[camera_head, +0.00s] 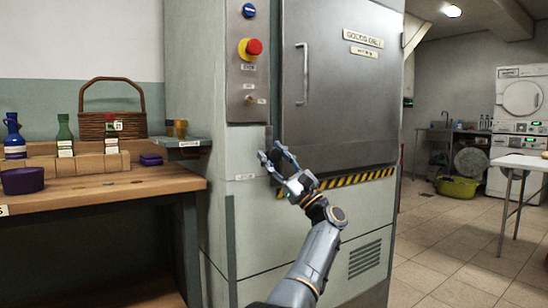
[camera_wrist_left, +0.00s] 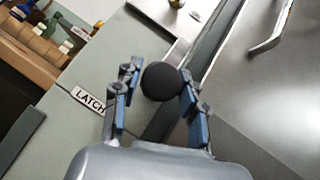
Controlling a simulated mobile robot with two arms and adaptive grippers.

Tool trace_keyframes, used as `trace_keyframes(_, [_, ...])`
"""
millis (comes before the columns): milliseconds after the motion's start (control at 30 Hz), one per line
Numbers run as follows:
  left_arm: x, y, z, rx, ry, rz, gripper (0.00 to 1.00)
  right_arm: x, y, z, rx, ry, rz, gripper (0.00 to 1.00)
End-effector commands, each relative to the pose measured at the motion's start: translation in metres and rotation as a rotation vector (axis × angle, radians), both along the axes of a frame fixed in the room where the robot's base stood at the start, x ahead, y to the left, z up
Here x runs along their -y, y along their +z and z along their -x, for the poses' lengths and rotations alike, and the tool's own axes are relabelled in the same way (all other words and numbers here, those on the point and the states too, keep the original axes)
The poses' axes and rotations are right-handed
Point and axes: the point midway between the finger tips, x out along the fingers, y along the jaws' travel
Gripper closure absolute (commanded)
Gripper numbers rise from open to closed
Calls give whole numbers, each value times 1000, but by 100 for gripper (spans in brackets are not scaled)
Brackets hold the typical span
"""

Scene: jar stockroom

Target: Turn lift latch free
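The lift latch shows in the left wrist view as a round black knob (camera_wrist_left: 162,81), beside a panel label reading LATCH (camera_wrist_left: 88,98). My left gripper (camera_head: 269,154) is at the lower left edge of the metal lift door (camera_head: 345,95) in the head view. In the wrist view, its fingers (camera_wrist_left: 159,84) stand apart on either side of the knob. The right finger is very close to the knob and a small gap shows at the left; I cannot tell whether either touches. The gripper mostly hides the latch in the head view. My right gripper is not in view.
A door handle (camera_head: 302,73) and a red button (camera_head: 253,47) are above the gripper. A small shelf (camera_head: 188,146) and a wooden workbench (camera_head: 100,192) with bottles and a wicker basket (camera_head: 110,119) are at left. Open tiled floor (camera_head: 450,250) lies at right.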

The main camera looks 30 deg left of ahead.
Motion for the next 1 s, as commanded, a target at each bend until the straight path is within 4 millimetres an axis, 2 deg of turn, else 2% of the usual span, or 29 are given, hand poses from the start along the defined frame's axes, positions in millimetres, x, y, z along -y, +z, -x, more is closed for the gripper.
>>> trace_keyframes(333, [0,-1,0,-2,2,0,40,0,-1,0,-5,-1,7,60])
trace_keyframes(467, [7,-7,0,-3,1,-1,40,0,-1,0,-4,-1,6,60])
trace_keyframes(800, [58,-51,2,-4,-1,0,40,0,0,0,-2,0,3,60])
trace_keyframes(1000, [81,-72,3,-3,1,0,40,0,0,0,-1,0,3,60])
